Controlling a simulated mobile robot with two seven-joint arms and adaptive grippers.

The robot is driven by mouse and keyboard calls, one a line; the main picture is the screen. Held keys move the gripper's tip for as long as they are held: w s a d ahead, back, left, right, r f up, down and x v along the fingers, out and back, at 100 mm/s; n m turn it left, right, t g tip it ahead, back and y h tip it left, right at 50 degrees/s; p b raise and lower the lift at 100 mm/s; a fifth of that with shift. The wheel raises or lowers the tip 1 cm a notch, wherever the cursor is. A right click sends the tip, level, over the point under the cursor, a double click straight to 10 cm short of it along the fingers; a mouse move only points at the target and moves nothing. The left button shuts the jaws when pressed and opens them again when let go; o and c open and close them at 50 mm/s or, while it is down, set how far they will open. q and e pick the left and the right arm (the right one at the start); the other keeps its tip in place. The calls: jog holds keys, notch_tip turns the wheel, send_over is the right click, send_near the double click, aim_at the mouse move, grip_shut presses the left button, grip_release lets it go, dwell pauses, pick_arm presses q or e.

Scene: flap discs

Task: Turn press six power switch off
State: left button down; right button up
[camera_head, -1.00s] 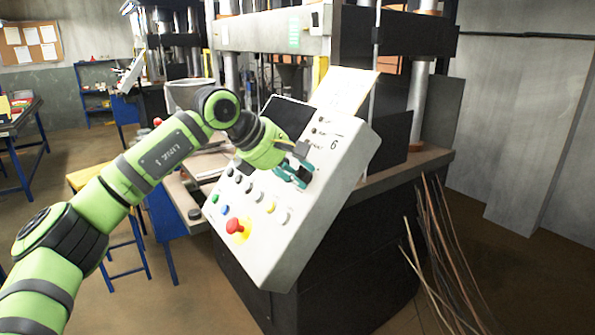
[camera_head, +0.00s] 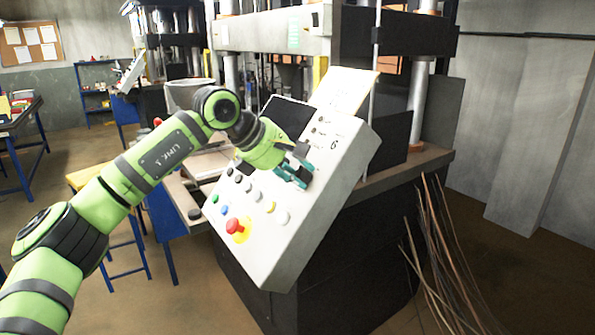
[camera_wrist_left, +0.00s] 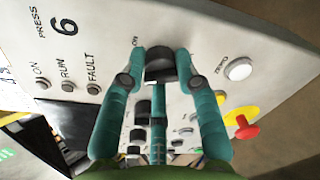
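The press six control panel (camera_head: 318,205) is a tilted white box marked "6". Its black rotary power switch (camera_wrist_left: 160,66) shows in the left wrist view, with an "ON" mark at its upper left. My left gripper (camera_head: 297,176) is at the panel's right part. In the left wrist view its teal fingers (camera_wrist_left: 162,62) stand on either side of the switch and appear to touch it. The switch's exact pointing direction is hard to tell. In the head view my gripper hides the switch. My right gripper is not in view.
A red emergency stop on yellow (camera_head: 236,227) sits low on the panel, near several coloured buttons. A white button (camera_wrist_left: 238,69) is right of the fingers. A dark screen (camera_head: 288,117) is at the panel's top. Thin rods (camera_head: 445,250) lean at the right.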

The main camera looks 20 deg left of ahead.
pick_arm(q)
jog(key=c, duration=0.9)
grip_release()
jog(key=shift+a+f, duration=0.1)
jog(key=shift+w+a, duration=0.1)
jog(key=shift+s+r, duration=0.2)
jog(key=shift+r, duration=0.1)
jog(key=v, duration=1.1)
jog(key=shift+a, duration=0.3)
jog(key=shift+s, duration=0.1)
